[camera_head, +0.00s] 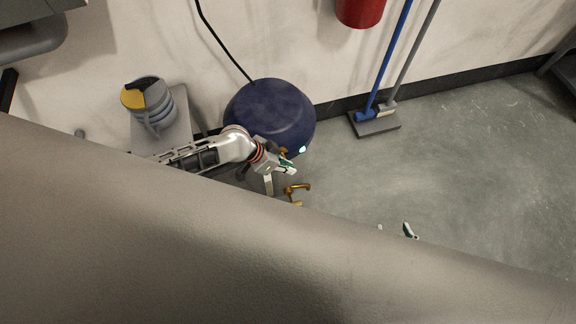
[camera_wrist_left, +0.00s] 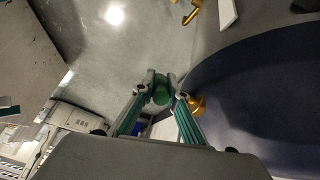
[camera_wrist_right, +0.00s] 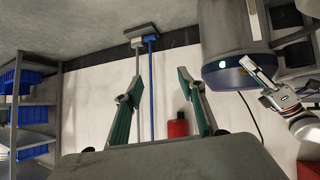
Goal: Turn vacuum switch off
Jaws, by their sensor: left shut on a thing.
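The vacuum (camera_head: 270,108) is a dark blue round body on the floor by the wall, with a lit pale-green lamp on its side. Its dark curved body fills the right of the left wrist view (camera_wrist_left: 275,85). My left gripper (camera_head: 288,163) is at the vacuum's front side. In the left wrist view its fingers are closed around a round green knob (camera_wrist_left: 161,90), beside a brass fitting (camera_wrist_left: 197,104). I take the knob to be the switch; its setting is not readable. My right gripper (camera_wrist_right: 158,88) is open and empty, apart from the vacuum.
A brass handle-like part (camera_head: 297,190) shows in front of the vacuum. A grey-and-yellow device (camera_head: 148,100) stands to the left. Blue bins (camera_wrist_right: 32,82) sit on shelves.

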